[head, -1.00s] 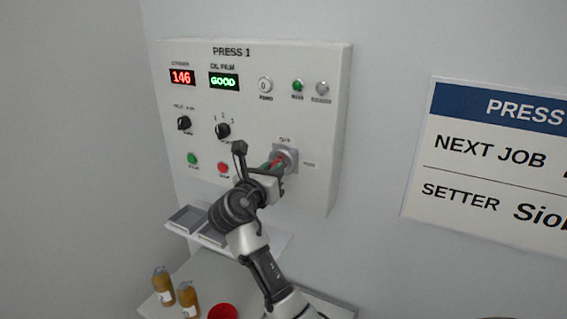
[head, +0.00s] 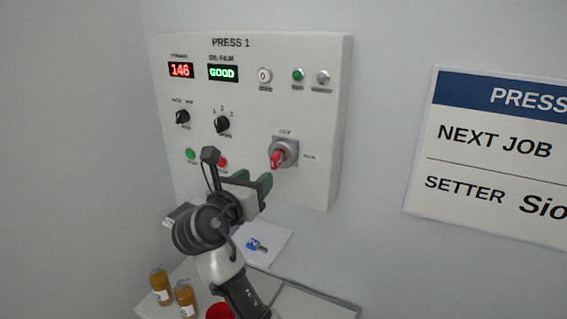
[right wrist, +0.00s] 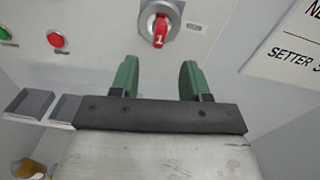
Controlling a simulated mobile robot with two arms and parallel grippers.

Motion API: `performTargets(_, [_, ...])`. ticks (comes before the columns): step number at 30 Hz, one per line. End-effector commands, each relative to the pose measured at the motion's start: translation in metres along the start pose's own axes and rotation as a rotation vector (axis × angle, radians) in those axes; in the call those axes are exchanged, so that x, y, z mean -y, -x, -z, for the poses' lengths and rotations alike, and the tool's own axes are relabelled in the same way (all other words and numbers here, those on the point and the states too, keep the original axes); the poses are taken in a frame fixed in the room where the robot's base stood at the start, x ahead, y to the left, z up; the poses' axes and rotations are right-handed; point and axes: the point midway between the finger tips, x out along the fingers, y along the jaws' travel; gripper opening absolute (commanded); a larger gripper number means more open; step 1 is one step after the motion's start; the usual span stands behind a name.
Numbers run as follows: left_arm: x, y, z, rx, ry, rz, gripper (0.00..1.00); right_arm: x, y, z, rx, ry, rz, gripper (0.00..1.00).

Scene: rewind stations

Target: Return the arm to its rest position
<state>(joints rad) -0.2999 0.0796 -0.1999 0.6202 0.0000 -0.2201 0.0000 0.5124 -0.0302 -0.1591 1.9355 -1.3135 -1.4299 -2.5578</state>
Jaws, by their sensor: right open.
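My right gripper (head: 256,190) is in front of the lower part of the PRESS 1 panel (head: 318,100). Its green fingers are apart with nothing between them, as the right wrist view (right wrist: 160,82) also shows. A red rotary switch handle (head: 277,159) sits on a grey plate to the upper right of the gripper, clear of the fingers. In the right wrist view the red handle (right wrist: 160,30) is beyond the fingertips and carries a "1". My left gripper is not in view.
A shelf (head: 280,240) below the panel holds a blue-tagged key (head: 257,245). Two amber bottles (head: 161,287) and a red round object (head: 219,311) are on the surface below. A PRESS sign (head: 490,160) is on the wall at right. Grey trays (right wrist: 30,102) show at left.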

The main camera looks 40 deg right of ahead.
Motion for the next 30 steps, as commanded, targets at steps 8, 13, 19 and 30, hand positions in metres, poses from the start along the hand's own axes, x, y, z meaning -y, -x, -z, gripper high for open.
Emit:
performTargets(8, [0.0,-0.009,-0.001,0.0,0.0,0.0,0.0,0.0,0.025,0.0,0.0,0.0,0.001,0.46])
performTargets(13, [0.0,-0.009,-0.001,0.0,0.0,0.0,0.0,0.0,0.025,0.0,-0.001,-0.003,0.0,0.46])
performTargets(19, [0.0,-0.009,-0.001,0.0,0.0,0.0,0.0,0.002,0.025,0.047,-0.103,-0.178,-0.068,0.46])
performTargets(30, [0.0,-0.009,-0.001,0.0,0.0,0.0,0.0,0.047,0.074,0.225,-0.736,-1.013,-0.016,0.46])
